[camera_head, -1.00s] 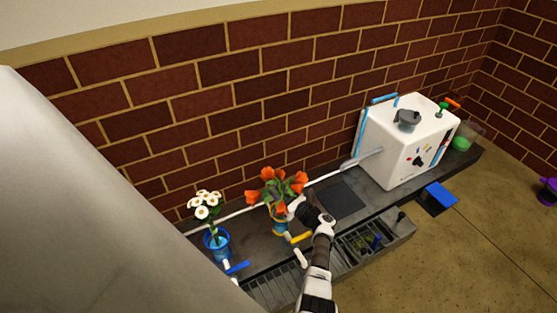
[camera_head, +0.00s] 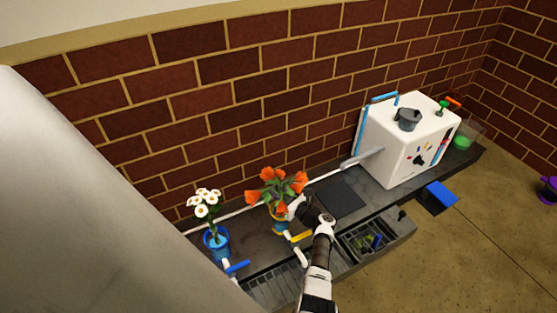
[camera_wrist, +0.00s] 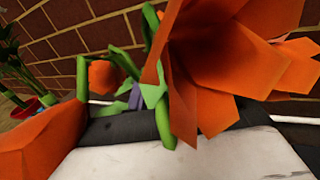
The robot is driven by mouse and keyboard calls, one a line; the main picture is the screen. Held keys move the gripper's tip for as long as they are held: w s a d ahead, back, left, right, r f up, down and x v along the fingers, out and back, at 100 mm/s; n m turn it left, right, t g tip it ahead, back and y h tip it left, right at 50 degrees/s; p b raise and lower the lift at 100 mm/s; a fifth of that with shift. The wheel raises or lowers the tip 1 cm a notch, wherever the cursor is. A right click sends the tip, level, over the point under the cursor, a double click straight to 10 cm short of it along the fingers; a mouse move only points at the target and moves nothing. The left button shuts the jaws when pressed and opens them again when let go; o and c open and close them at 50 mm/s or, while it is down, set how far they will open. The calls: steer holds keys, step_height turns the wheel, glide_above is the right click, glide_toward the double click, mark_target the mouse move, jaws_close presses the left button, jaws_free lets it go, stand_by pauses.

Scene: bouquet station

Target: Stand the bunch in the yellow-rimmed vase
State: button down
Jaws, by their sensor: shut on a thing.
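The bunch of orange flowers with green leaves (camera_head: 275,187) stands upright above the yellow-rimmed vase (camera_head: 280,225), a blue vase on the dark counter. The stems' lower ends look to be at or inside the vase mouth, but my gripper and the blooms hide the exact fit. My gripper (camera_head: 294,209) is at the bunch from the right, shut on it. In the wrist view the orange blooms (camera_wrist: 215,60) and green stems (camera_wrist: 162,118) fill most of the picture, close to the camera.
A blue vase (camera_head: 215,246) with white daisies (camera_head: 204,203) stands to the left. A white box-shaped machine (camera_head: 405,145) stands at the right of the counter. A dark square mat (camera_head: 340,196) lies between. A slotted drain and an open compartment (camera_head: 368,241) run along the front.

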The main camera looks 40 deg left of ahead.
steer(key=c, duration=1.2)
jaws_free()
steer(key=shift+f, duration=0.1)
steer(key=shift+s, duration=0.1)
steer(key=shift+f, duration=0.1)
steer(key=shift+d, duration=0.15)
